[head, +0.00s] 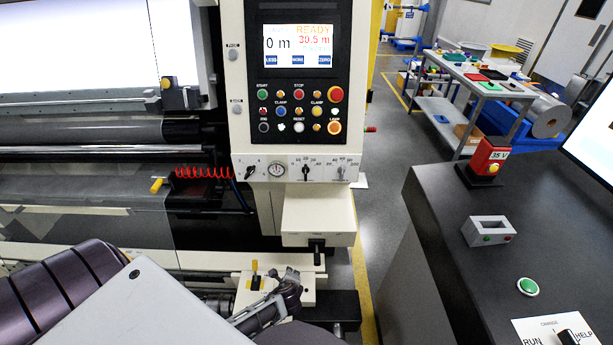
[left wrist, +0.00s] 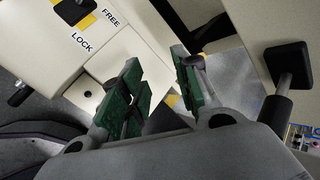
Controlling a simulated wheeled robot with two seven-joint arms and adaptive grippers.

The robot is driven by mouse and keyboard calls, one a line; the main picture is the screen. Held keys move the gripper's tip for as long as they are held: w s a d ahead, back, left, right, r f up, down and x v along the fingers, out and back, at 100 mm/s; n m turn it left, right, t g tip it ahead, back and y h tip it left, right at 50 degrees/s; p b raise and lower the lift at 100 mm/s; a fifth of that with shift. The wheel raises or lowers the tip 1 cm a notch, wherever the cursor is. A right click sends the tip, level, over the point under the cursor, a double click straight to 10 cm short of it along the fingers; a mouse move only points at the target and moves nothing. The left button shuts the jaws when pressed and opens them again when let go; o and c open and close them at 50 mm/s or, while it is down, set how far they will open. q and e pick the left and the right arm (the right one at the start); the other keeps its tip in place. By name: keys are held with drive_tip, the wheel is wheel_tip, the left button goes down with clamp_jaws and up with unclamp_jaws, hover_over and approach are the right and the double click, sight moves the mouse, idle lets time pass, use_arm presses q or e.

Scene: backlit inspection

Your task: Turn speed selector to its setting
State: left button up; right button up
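A row of rotary selectors sits on the cream strip below the machine's control panel in the head view: a left knob (head: 250,171), a black middle knob (head: 306,172) with a numbered scale, and a grey right knob (head: 341,172) with another scale. Which is the speed selector I cannot read; the middle pointer looks roughly upright. My left gripper (head: 291,281) is well below this strip, apart from it. In the left wrist view its green-padded fingers (left wrist: 156,82) are spread with nothing between them. My right gripper is not in view.
A cream box (head: 318,215) with a black handle (head: 317,250) juts out between the gripper and the selectors. A LOCK/FREE knob (left wrist: 74,10) and a black lever knob (left wrist: 287,64) are near the fingers. A dark console (head: 470,230) stands at right.

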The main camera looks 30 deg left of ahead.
use_arm(q)
drive_tip(key=w+a+r+m+t+y, duration=0.1)
drive_tip(key=w+r+m+t+y, duration=0.45)
drive_tip(key=r, duration=1.15)
drive_tip(key=m+t, duration=0.3)
drive_tip(key=m, duration=0.5)
approach(306, 174)
drive_tip(key=a+v, duration=0.1)
drive_tip(key=v, duration=0.3)
drive_tip(key=shift+s+d+r+h, duration=0.25)
drive_tip(key=shift+r+h, duration=0.1)
drive_tip(key=shift+h, duration=0.1)
drive_tip(key=shift+w, duration=0.1)
drive_tip(key=shift+p+x, duration=0.65)
drive_tip(key=shift+x, duration=6.2)
clamp_jaws()
